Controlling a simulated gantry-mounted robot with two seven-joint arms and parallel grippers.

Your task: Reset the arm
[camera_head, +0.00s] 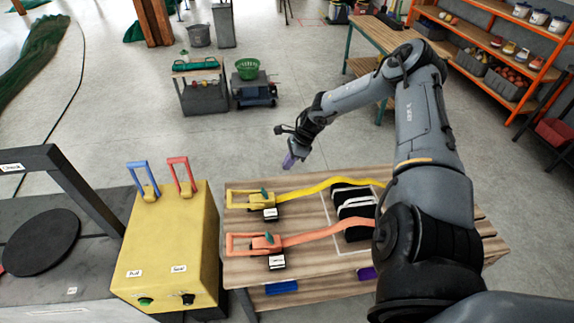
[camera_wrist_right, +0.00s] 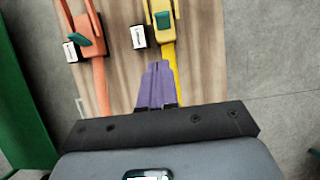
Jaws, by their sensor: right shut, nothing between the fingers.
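My right arm comes in from the lower right of the head view. Its gripper (camera_head: 291,160) has purple fingers that are shut and empty. It hangs above the far edge of the wooden table (camera_head: 240,240). In the right wrist view the shut purple fingers (camera_wrist_right: 157,84) lie in front of the table, over the yellow strap. On the table are a yellow strap (camera_head: 318,186) with a yellow ratchet buckle (camera_head: 258,201) and an orange strap (camera_head: 320,235) with an orange buckle (camera_head: 263,243). My left gripper is not in view.
A yellow box (camera_head: 165,250) with a blue lever (camera_head: 142,176) and a red lever (camera_head: 180,174) stands left of the table. A black rack (camera_head: 352,208) sits on the table near my arm.

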